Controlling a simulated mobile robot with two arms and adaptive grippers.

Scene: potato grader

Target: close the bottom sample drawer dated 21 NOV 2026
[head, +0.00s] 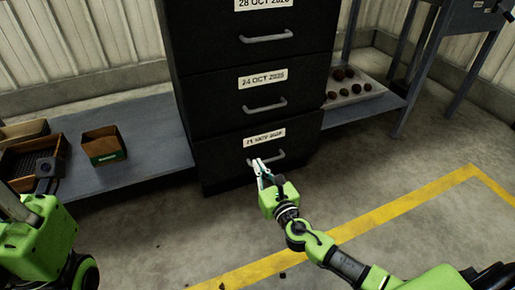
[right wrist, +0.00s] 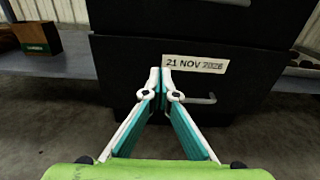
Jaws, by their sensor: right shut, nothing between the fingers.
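The bottom drawer (head: 230,155), labelled 21 NOV 2026, is the lowest dark front of the black cabinet. It looks about flush with the fronts above; I cannot tell whether a small gap is left. Its label (right wrist: 194,64) is readable in the right wrist view. Its grey bar handle (head: 280,156) is partly hidden by my right fingers. My right gripper (head: 260,166) is shut and empty, in front of the drawer near the handle's left end; contact is unclear. It also shows in the right wrist view (right wrist: 160,76). My left arm is at the lower left; its fingers are unclear.
Drawers labelled 24 OCT 2026 (head: 225,98) and 28 OCT 2026 (head: 215,40) are above. A low grey shelf (head: 150,125) on the left holds boxes; another on the right holds a tray (head: 343,102) of potatoes. Floor with a yellow line (head: 400,207) is open at right.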

